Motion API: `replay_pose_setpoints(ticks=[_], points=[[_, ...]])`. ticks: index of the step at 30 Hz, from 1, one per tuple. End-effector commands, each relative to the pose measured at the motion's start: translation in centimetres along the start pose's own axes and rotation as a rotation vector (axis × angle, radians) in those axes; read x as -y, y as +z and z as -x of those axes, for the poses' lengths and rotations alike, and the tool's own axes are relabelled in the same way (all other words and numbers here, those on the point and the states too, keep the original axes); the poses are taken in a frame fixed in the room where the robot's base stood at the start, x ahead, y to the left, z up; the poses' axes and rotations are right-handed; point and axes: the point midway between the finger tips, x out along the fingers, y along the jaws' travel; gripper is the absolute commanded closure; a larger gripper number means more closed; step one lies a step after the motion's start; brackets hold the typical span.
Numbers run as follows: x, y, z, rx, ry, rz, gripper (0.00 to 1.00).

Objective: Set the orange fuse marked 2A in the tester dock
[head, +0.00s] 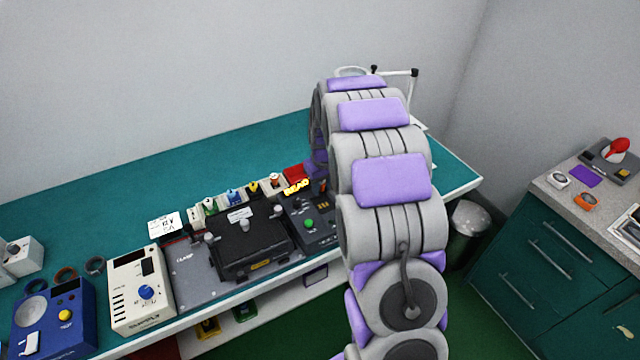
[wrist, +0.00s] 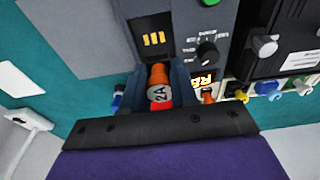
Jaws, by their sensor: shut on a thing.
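The orange fuse marked 2A (wrist: 159,92) shows in the wrist view with its grey marked face toward the camera. My gripper (wrist: 155,88) is shut on it, with a dark finger on each side. The tester dock (wrist: 154,40), a dark recess with gold contacts, lies just beyond the fuse's orange end. I cannot tell whether the fuse touches it. In the head view the dark tester (head: 318,232) with a green button stands right of the black clamp box, partly hidden by my arm. My arm hides the fuse there.
A row of small holders with coloured parts, including a blue one (head: 234,197), runs behind the black box (head: 250,246). A white supply unit (head: 139,290) and a blue meter (head: 55,320) stand left. The rear teal bench top (head: 150,180) is clear.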

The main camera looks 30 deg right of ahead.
Motion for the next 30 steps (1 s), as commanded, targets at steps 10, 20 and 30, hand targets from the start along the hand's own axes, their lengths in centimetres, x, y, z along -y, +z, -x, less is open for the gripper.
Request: replay_pose_setpoints(ticks=[10, 20, 30], points=[[0.1, 0.6, -3.1, 0.005, -0.002, -0.001, 1.0], [0.2, 0.8, -4.7, 0.001, 0.001, -0.001, 1.0], [0.0, 0.8, -4.7, 0.0, 0.0, -0.001, 1.0]])
